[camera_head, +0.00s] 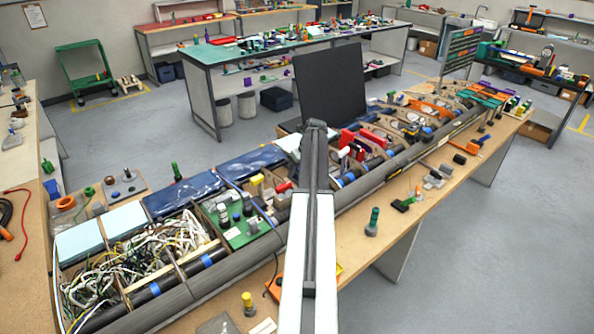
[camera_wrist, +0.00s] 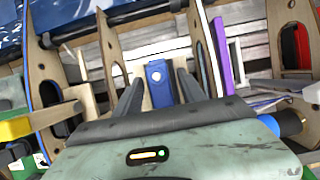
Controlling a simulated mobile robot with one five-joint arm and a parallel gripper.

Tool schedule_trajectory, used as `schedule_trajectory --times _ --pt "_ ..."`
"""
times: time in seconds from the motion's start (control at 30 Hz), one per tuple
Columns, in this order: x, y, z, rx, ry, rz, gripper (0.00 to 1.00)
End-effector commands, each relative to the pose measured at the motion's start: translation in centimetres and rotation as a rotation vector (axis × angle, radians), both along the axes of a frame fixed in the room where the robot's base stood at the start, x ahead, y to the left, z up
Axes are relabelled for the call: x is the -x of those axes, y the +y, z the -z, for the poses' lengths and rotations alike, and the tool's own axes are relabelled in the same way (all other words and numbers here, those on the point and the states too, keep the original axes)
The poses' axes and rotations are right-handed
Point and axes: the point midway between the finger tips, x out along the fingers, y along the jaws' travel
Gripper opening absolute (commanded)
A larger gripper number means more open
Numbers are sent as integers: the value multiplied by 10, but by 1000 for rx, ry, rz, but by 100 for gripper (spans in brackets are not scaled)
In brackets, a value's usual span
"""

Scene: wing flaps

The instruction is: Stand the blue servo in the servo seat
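The blue servo (camera_wrist: 159,88) shows in the middle of the wrist view, upright in the picture, with a pale round mark on its face. A cream-white block or plate (camera_wrist: 150,55) lies behind and around it; I cannot tell whether this is the servo seat or whether the servo is inside it. My gripper (camera_wrist: 160,76) has its two dark fingers apart, one on each side of the servo, with a narrow pale gap showing beside it. In the head view my arm hides the gripper, and I cannot make out the servo there.
Wooden ribs (camera_wrist: 108,50) rise left of the fingers, and another rib (camera_wrist: 205,50) with a purple strip (camera_wrist: 222,56) stands close on the right. A blue cylinder (camera_wrist: 283,122) lies at the right. In the head view, a black panel (camera_head: 332,85) stands behind the long wing structure.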

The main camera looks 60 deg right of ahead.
Motion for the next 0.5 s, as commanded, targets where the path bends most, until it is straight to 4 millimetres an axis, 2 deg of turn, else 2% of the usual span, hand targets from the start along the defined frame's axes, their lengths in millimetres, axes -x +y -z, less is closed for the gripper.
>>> schedule_trajectory --times 0.3,0.5 --pt "-1 0 -3 0 0 -1 47" --pt "6 4 -27 0 0 -1 47"
